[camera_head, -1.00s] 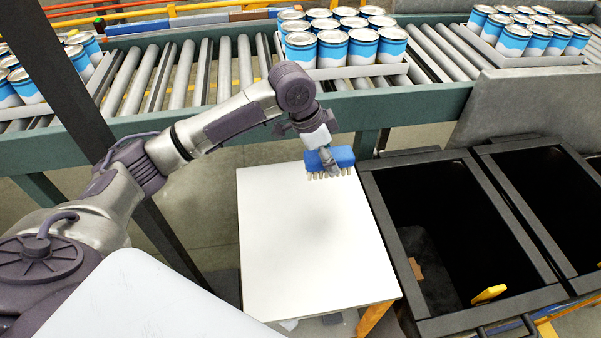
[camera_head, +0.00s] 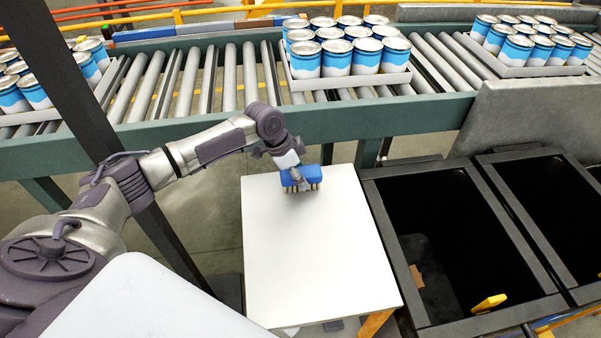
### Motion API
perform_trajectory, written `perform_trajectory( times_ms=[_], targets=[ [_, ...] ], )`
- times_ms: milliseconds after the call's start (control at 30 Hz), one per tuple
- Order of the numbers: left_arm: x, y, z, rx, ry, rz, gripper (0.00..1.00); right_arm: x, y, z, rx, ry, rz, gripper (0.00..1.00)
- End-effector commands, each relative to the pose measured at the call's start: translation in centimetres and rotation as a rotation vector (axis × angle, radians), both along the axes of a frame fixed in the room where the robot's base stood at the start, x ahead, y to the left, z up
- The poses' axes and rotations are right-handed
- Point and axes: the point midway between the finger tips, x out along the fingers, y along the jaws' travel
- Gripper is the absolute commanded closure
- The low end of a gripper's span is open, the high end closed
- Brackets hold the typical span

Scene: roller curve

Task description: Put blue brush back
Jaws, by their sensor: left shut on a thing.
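The blue brush (camera_head: 312,174) has a blue top and pale bristles pointing down. My left gripper (camera_head: 298,178) is shut on it. It holds the brush over the far part of the white table (camera_head: 312,250). I cannot tell whether the bristles touch the tabletop. The fingertips are small and partly hidden against the brush. My right gripper is not in view.
Behind the table runs a roller conveyor (camera_head: 197,85) with a green side rail, carrying trays of blue and white cans (camera_head: 336,57). Black open bins (camera_head: 440,200) stand to the right; one holds a yellow piece (camera_head: 489,303). The rest of the tabletop is bare.

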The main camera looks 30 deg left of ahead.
Motion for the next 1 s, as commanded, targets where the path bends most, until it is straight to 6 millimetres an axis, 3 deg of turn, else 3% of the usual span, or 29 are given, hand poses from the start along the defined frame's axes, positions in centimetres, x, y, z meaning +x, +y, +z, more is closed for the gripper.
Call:
perform_trajectory(
  times_ms=[233,267,400,767,1000],
  targets=[
    [0.0,0.0,-0.3,0.000,0.000,0.001,0.76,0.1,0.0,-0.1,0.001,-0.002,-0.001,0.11],
    [0.0,0.0,-0.3,0.000,0.000,0.001,0.45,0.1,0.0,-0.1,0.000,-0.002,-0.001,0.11],
    [0.0,0.0,-0.2,0.001,-0.001,0.000,0.23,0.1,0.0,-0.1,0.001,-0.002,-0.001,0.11],
    [0.0,0.0,0.2,0.001,-0.002,0.000,0.23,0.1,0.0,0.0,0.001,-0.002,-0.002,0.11],
    [-0.8,1.3,3.7,0.002,-0.004,0.002,0.23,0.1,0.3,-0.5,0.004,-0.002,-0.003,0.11]
  ],
)
